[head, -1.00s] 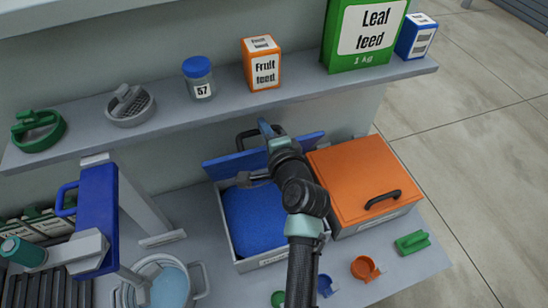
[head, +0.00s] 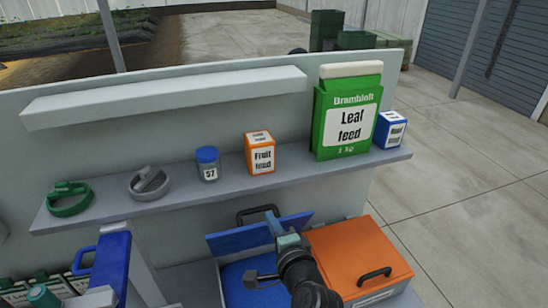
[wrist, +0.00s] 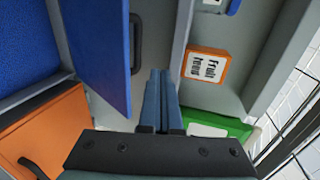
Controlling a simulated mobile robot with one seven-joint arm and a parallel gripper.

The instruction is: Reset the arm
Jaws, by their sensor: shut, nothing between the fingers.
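My gripper shows in the wrist view (wrist: 160,100) with its two blue-grey fingers together and nothing between them. In the head view my gripper (head: 272,222) is at the blue lid's right part, below the shelf; I cannot tell whether it touches the lid. The blue lid (head: 232,241) stands raised at the back of a box with blue contents (head: 240,287), with a dark handle (head: 257,212) behind it. In the wrist view the lid (wrist: 100,50) lies left of the fingers.
An orange-lidded box (head: 345,252) stands right of the open box. A blue jug (head: 112,262) is at the left.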

